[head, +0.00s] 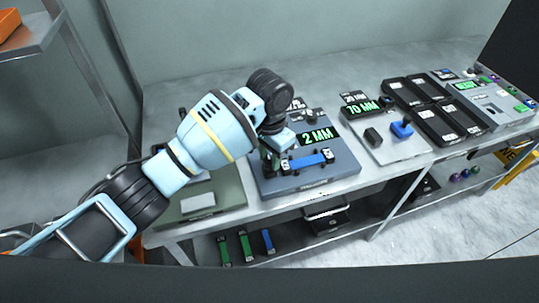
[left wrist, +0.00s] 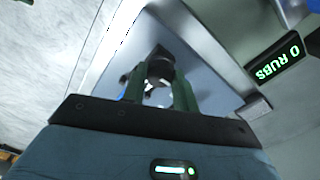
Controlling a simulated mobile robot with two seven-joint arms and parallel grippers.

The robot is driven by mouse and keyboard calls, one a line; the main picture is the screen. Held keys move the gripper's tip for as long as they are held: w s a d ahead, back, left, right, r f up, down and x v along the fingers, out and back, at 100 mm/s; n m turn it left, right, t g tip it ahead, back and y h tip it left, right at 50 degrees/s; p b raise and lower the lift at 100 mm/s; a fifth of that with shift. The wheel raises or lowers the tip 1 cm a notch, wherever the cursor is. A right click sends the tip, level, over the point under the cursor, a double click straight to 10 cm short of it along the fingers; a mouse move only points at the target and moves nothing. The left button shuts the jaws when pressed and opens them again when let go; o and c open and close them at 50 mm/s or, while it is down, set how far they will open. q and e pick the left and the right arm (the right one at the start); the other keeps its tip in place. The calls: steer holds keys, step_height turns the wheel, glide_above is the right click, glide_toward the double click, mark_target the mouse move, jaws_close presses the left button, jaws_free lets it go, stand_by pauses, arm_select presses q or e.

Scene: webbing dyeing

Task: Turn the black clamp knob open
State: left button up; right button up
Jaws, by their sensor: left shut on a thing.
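My left gripper (head: 270,158) reaches down to the left end of the dark blue-grey block with the green "2 MM" display (head: 317,136). In the left wrist view its two green fingers (left wrist: 160,88) are shut on the black clamp knob (left wrist: 160,68), one on each side. In the head view the gripper hides the knob. A blue strip (head: 308,161) lies on the block just right of the gripper, with small black and white parts at its ends. My right gripper is not in view.
A green-grey block (head: 228,192) is to the left, partly behind my arm. A light plate with a "70 MM" display (head: 362,107), black trays (head: 432,120) and a control panel (head: 492,103) stand to the right. Green and blue rolls (head: 245,246) lie on the lower shelf.

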mark_target(270, 160)
arm_select(q)
steer(key=shift+w+r, duration=0.1)
stand_by(0.5)
steer(key=o, duration=1)
step_height(270, 160, up, 8)
steer(key=shift+f, duration=0.15)
